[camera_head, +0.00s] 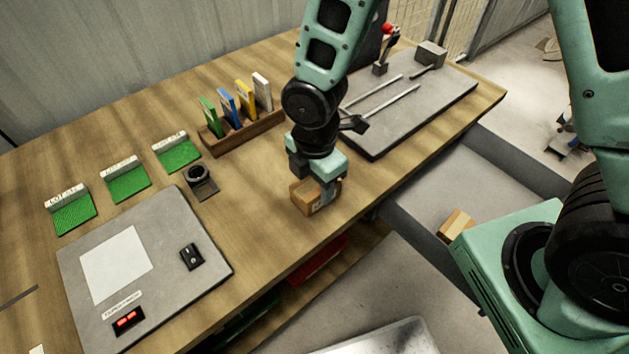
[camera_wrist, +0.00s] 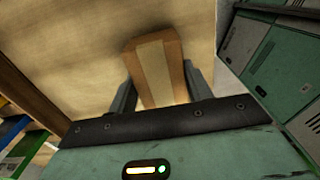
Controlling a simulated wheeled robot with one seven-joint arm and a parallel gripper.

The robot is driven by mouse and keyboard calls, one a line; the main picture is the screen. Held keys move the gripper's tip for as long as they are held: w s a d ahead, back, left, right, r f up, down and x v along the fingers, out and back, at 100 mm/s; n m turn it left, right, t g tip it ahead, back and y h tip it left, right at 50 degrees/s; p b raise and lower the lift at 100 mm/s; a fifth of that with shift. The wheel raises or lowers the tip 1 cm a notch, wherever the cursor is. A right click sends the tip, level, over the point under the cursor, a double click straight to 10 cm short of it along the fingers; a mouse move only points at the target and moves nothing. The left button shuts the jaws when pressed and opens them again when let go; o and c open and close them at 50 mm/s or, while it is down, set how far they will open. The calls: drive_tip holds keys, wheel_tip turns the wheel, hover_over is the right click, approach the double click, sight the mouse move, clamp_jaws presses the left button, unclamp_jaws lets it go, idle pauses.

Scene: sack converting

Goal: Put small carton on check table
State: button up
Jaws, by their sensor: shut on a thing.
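A small brown carton (camera_head: 306,197) is at my gripper (camera_head: 325,190), over the wooden table (camera_head: 235,215) near its front edge. In the wrist view the carton (camera_wrist: 158,70) sits between the two fingers of my gripper (camera_wrist: 160,90), with a pale tape strip along it. The gripper is shut on it. Whether the carton touches the tabletop or hangs just above it is hard to tell. The gripper hides part of the carton in the head view.
A grey plate with a white sheet (camera_head: 115,264) lies at left. Green pads (camera_head: 126,183) and a wooden rack of coloured cards (camera_head: 243,130) stand behind. A grey slab with rods (camera_head: 425,110) is at right. Another carton (camera_head: 455,226) lies lower right. Table around the held carton is clear.

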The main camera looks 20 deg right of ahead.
drive_tip(key=shift+f, duration=0.25)
drive_tip(key=shift+f, duration=0.1)
drive_tip(key=o, duration=1)
wheel_tip(320, 180, up, 12)
drive_tip(key=s+r+m, duration=0.2)
drive_tip(key=s+m, duration=0.2)
drive_tip(key=m, duration=0.1)
drive_tip(key=s+d+r+m, duration=0.1)
drive_tip(key=s+r+m, duration=0.1)
drive_tip(key=s+m, duration=0.3)
drive_tip(key=s+d+r+m, duration=0.1)
drive_tip(key=s+r+m, duration=0.1)
drive_tip(key=s+m, duration=0.2)
drive_tip(key=shift+s+d+m+y, duration=0.2)
drive_tip(key=shift+m+y, duration=0.1)
drive_tip(key=shift+m, duration=0.2)
